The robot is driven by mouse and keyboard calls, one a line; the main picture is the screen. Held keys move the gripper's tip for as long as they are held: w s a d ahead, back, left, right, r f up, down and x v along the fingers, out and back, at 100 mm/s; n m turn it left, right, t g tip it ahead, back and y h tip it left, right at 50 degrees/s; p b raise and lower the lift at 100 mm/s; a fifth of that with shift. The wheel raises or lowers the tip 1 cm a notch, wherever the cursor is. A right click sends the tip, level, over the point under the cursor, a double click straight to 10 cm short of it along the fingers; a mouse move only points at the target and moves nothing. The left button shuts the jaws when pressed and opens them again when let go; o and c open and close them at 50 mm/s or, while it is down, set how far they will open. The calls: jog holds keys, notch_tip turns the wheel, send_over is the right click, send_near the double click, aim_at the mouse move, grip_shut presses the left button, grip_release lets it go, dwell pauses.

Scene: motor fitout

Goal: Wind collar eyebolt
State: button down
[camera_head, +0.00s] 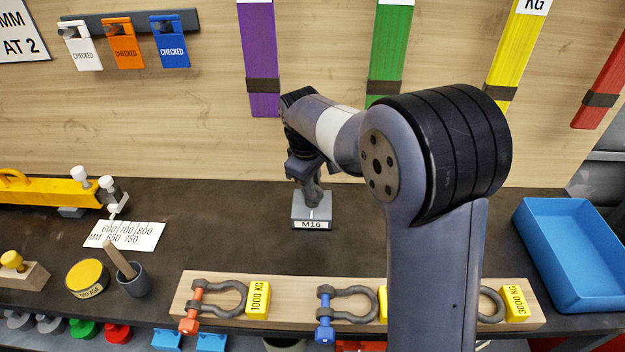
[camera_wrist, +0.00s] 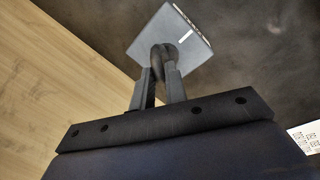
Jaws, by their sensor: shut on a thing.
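The collar eyebolt (camera_wrist: 157,58) is a dark ring standing up from a small grey block (camera_wrist: 180,30) in the wrist view. The head view shows the block (camera_head: 312,222) with an "M16" label on its front, on the dark bench. A pale line runs on the block's top beside the eyebolt. My gripper (camera_wrist: 159,70) is shut on the eyebolt's ring, one finger on each side. In the head view my gripper (camera_head: 312,190) comes down over the block and hides most of the eyebolt. I cannot tell how the collar sits on the block.
A wooden board (camera_head: 290,315) with shackles and yellow weight tags lies along the front edge. A blue tray (camera_head: 570,250) is at right. A grey pot (camera_head: 133,283), a grease tin (camera_head: 88,277) and a yellow beam (camera_head: 45,192) are at left. Bench around the block is clear.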

jog(key=shift+m, duration=0.4)
jog(key=shift+a+r+m+p, duration=0.1)
jog(key=shift+r+m+p, duration=0.05)
jog(key=shift+m+p, duration=0.7)
jog(key=m+p, duration=0.1)
jog(key=m, duration=0.2)
jog(key=shift+m+g+h, duration=0.3)
jog(key=shift+m+g, duration=0.05)
jog(key=shift+g, duration=0.05)
jog(key=m+p, duration=0.1)
jog(key=m, duration=0.2)
jog(key=m+g+p, duration=0.1)
jog(key=m, duration=0.2)
jog(key=shift+w+a+m, duration=0.15)
jog(key=shift+w+m, duration=0.05)
jog(key=shift+m, duration=0.1)
jog(key=c, duration=1.4)
grip_release()
jog(key=shift+c, duration=0.2)
notch_tip(320, 180, up, 10)
jog(key=a, duration=0.1)
jog(key=shift+a+r, duration=0.25)
jog(key=shift+a, duration=0.15)
